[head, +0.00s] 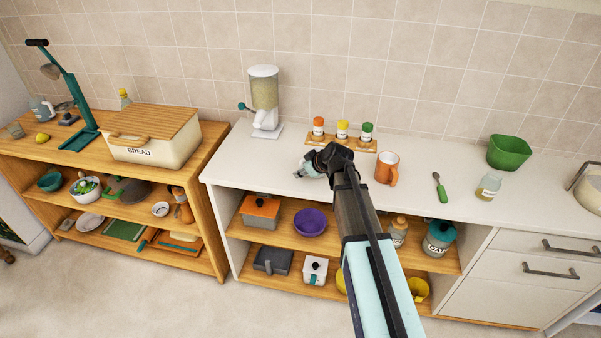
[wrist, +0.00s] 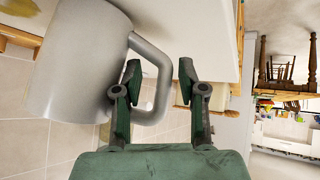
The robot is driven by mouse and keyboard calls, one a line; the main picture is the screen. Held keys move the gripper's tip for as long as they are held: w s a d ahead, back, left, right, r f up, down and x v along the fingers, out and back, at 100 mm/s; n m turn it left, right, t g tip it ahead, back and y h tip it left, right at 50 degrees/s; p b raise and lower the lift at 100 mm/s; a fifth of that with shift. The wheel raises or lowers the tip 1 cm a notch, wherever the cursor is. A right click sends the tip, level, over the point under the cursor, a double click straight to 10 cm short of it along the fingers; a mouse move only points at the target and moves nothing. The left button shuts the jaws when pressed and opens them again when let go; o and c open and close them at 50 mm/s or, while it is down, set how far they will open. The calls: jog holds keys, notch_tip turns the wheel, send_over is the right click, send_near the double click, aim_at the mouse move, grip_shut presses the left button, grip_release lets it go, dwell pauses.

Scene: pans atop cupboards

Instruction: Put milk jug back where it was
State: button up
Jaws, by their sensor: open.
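A grey milk jug (wrist: 70,75) with a loop handle fills the left of the wrist view, very close to my gripper (wrist: 158,68). The fingers are open. The outer bar of the handle shows between them, with one finger over the loop's opening and the other outside, a gap left beside it. Grey shapes there blend together, so I cannot clearly separate the jug from the fingers.
A grain dispenser (head: 264,95) stands behind to the left. The white counter (head: 240,165) is bare at its left front. A wooden shelf unit with a bread box (head: 150,142) is further left.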

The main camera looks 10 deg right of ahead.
jog(key=b+v, duration=0.2)
jog(key=v, duration=0.7)
jog(key=shift+s+r, duration=0.25)
